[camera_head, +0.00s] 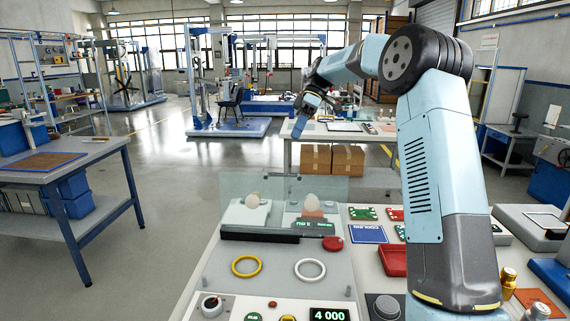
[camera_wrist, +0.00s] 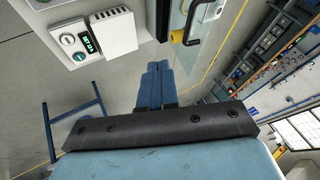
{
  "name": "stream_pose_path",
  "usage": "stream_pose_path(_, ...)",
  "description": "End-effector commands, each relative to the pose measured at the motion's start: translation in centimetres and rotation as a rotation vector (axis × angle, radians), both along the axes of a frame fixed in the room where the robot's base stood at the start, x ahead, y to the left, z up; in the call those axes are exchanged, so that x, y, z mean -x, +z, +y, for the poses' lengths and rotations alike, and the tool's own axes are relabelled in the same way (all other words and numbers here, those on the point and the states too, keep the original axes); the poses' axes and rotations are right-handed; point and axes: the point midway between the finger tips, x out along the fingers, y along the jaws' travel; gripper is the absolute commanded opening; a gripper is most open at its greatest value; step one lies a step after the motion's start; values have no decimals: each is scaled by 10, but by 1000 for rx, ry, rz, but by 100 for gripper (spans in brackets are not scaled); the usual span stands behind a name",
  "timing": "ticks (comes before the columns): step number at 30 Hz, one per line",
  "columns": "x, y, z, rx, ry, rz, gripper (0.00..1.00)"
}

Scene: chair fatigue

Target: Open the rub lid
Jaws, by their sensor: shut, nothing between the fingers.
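A clear panel (camera_head: 235,187) stands on the bench in front of me, in the head view. Two blocks with pale round knobs show at it, and a dark bar runs along its lower edge. No part is labelled as the rub lid, so I cannot tell for certain that this is it. My gripper (camera_head: 299,129) hangs in the air, above and beyond the panel and apart from it. Its blue fingers also show in the wrist view (camera_wrist: 156,72), closed together and empty.
On the bench are a yellow ring (camera_head: 246,266), a white ring (camera_head: 310,270), a red tray (camera_head: 393,260) and a "4 000" display (camera_head: 330,315). A farther table (camera_head: 380,136) has cardboard boxes (camera_head: 315,159) under it. A white control box (camera_wrist: 95,38) shows in the wrist view.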

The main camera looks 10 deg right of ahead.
Motion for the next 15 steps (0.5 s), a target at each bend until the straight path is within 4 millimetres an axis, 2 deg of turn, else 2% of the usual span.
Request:
stream_pose_path(5, 6, -13, 1, -1, -5, 2, 0)
stream_pose_path(15, 28, -60, 25, 1, -11, 3, 0)
